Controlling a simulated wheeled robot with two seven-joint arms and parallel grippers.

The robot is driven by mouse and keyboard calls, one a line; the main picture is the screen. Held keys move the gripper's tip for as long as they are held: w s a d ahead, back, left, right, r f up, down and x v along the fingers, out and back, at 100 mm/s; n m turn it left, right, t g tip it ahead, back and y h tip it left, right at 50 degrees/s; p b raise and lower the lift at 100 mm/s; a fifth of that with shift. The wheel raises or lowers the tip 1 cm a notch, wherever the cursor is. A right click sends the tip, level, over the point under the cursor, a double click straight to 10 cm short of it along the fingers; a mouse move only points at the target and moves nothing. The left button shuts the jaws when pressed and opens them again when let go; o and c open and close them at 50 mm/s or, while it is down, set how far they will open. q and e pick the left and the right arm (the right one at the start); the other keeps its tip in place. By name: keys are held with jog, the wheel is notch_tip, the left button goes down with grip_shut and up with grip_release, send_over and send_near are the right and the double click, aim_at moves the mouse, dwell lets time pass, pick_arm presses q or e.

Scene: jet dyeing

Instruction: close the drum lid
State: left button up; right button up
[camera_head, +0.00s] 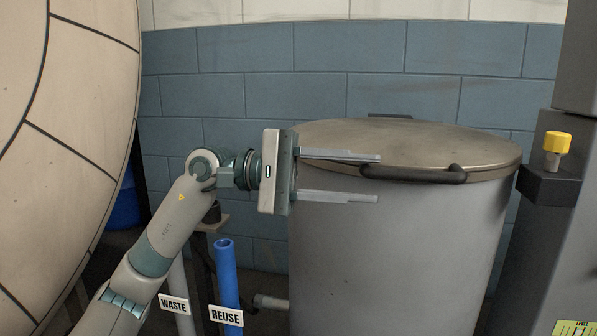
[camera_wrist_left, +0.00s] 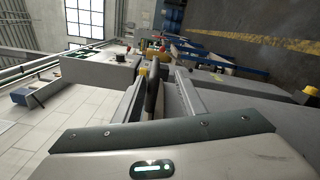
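The grey drum (camera_head: 390,260) stands in the middle of the head view. Its brownish metal lid (camera_head: 420,138) lies flat across the top, and no gap shows along the visible front rim. A dark curved handle (camera_head: 425,175) sits at the lid's front edge. My left gripper (camera_head: 378,179) is open at the drum's upper front left, one finger above the other. The handle's left end shows between the fingertips. In the left wrist view, the dark handle (camera_wrist_left: 152,85) also lies between the spread fingers, not visibly clamped. My right gripper is out of view.
A large round tan vessel (camera_head: 60,120) fills the left side. A blue pipe (camera_head: 226,275) with a REUSE label stands below my left arm. A dark grey column with a yellow knob (camera_head: 557,143) stands close to the drum's right. A blue block wall is behind.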

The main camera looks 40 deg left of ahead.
pick_arm(q)
jog(key=v, duration=0.9)
dwell(0.4)
